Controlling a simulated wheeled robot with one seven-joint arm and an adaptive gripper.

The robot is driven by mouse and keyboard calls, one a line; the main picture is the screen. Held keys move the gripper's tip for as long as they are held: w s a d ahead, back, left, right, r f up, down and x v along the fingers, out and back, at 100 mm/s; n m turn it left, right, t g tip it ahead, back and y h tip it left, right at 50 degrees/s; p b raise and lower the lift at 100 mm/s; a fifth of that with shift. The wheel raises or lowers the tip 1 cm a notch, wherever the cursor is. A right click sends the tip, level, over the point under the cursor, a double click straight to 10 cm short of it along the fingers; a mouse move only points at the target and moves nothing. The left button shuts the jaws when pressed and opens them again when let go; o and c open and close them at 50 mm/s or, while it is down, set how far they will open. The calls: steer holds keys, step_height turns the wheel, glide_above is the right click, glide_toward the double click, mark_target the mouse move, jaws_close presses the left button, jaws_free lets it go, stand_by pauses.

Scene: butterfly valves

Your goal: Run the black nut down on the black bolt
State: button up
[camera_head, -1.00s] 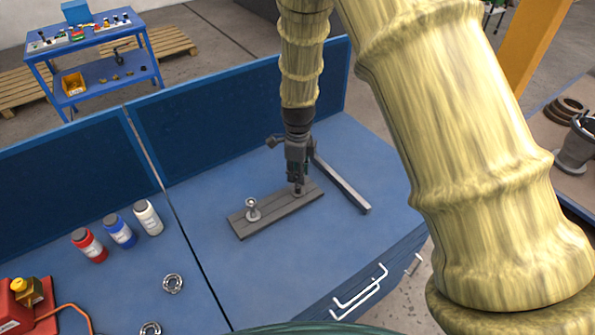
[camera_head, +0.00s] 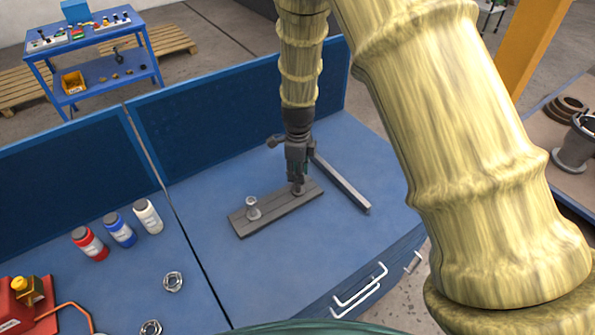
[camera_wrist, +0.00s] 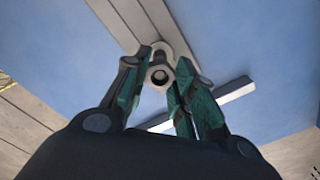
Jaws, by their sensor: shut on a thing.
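My gripper (camera_head: 297,180) points down over the right end of a grey bar-shaped base (camera_head: 272,213) on the blue bench. In the wrist view, its green-padded fingers (camera_wrist: 161,74) are shut on the nut (camera_wrist: 166,57), one on each side. The nut looks grey in this light and is around the upright bolt, whose round end (camera_wrist: 159,75) shows in the nut's opening. The bolt's lower part and the nut's height on it are hidden. A second, silvery bolt with a wide head or nut (camera_head: 253,204) stands at the base's left end, apart from my gripper.
A long grey bar (camera_head: 342,184) lies right of the base, close to my gripper; it shows in the wrist view (camera_wrist: 225,95). Red (camera_head: 89,243), blue (camera_head: 119,230) and white (camera_head: 148,216) bottles stand left. Loose metal rings (camera_head: 173,282) lie nearer. The bench in front of the base is clear.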

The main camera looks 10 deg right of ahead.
steer(key=shift+f, duration=0.15)
stand_by(0.3)
steer(key=shift+r+m+p, duration=0.2)
steer(key=shift+m+p, duration=0.55)
steer(key=shift+m, duration=0.25)
steer(key=m+p, duration=0.3)
steer(key=m, duration=0.2)
steer(key=shift+r+m, duration=0.1)
steer(key=shift+m, duration=0.2)
steer(key=shift+m+p, duration=0.5)
steer(key=shift+m, duration=0.1)
steer(key=shift+f+m, duration=0.3)
steer(key=shift+m, duration=1.3)
